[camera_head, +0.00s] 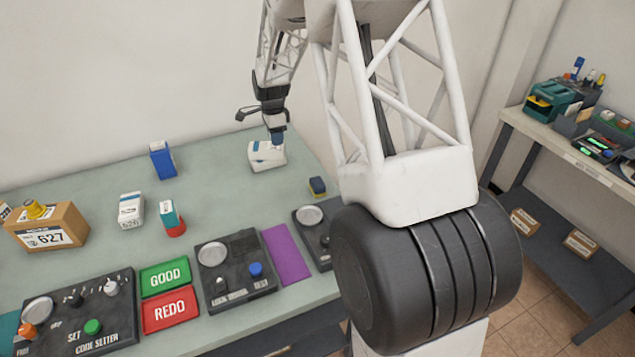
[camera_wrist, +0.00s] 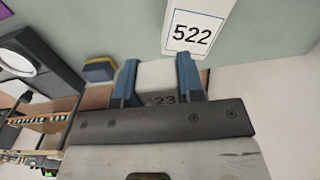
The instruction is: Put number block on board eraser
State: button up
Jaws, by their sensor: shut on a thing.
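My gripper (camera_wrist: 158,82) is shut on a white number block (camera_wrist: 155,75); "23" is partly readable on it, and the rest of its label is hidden. In the head view my gripper (camera_head: 277,140) is low over the back right of the table. A white block (camera_head: 258,157) sits just left of it there; the wrist view shows a block labelled "522" (camera_wrist: 193,28) close to the fingers. The small blue and yellow block, which looks like the board eraser (camera_head: 317,187), lies to the right and nearer; it also shows in the wrist view (camera_wrist: 98,72).
A blue box (camera_head: 162,160), a white block (camera_head: 131,210), a red, white and teal block (camera_head: 172,218) and a carton marked 627 (camera_head: 48,228) stand left. Control panels (camera_head: 234,268) and a purple mat (camera_head: 286,254) line the front. The table between gripper and eraser is clear.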

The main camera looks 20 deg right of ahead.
jog(key=s+d, duration=0.1)
jog(key=s, duration=0.9)
jog(key=s+d+f, duration=0.1)
jog(key=s, duration=0.9)
jog(key=s+d+f, duration=0.1)
jog(key=s+d, duration=0.1)
jog(key=s, duration=0.8)
jog(key=shift+s+f, duration=0.15)
jog(key=shift+s, duration=0.25)
jog(key=shift+w+d, duration=0.1)
send_over(318, 182)
jog(key=shift+f, duration=0.8)
jog(key=shift+f, duration=1.75)
